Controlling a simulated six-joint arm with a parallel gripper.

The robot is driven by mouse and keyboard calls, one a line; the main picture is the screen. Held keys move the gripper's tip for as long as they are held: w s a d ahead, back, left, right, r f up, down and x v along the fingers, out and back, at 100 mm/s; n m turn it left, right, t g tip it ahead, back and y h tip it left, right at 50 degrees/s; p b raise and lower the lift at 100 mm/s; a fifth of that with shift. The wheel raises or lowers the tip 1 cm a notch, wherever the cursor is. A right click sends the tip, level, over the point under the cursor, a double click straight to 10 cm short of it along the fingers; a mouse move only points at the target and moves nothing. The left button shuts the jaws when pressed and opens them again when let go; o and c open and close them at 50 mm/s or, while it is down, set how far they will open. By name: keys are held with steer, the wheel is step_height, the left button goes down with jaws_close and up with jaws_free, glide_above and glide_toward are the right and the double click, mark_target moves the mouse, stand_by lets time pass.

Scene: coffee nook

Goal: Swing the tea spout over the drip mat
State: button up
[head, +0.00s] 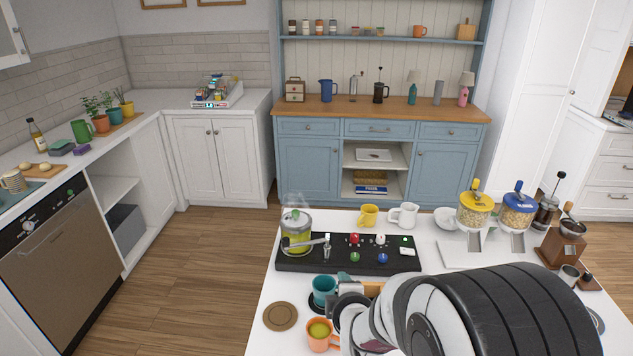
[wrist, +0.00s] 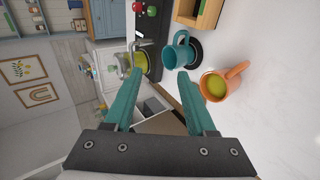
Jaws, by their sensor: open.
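The tea dispenser (head: 296,234), a glass jar of yellow-green tea, stands on the left end of the black console. Its thin metal spout (head: 308,243) points right, across the console. The dispenser also shows in the wrist view (wrist: 141,62), between and beyond my fingertips. A teal mug (head: 323,287) stands on or against a dark round mat (head: 313,303) in front of the console; I cannot tell if this is the drip mat. My gripper (wrist: 150,72) has teal fingers spread apart with nothing between them. In the head view it is partly hidden behind my wrist, near the teal mug.
An orange mug of tea (head: 319,336) stands close in front of the teal mug. A brown round mat (head: 280,316) lies bare to the left. The black console (head: 345,265) carries several coloured knobs. Yellow (head: 368,215) and white (head: 404,215) mugs stand behind it.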

steer(key=w+a+f+n+t+y, duration=0.1)
steer(key=w+a+f+n+t, duration=0.3)
steer(key=n, duration=0.7)
steer(key=n+t+y, duration=0.2)
steer(key=n+y, duration=0.1)
steer(key=n, duration=0.6)
glide_toward(286, 243)
steer(key=shift+n, duration=0.4)
steer(key=x, duration=0.9)
steer(key=shift+w, duration=0.3)
jaws_close()
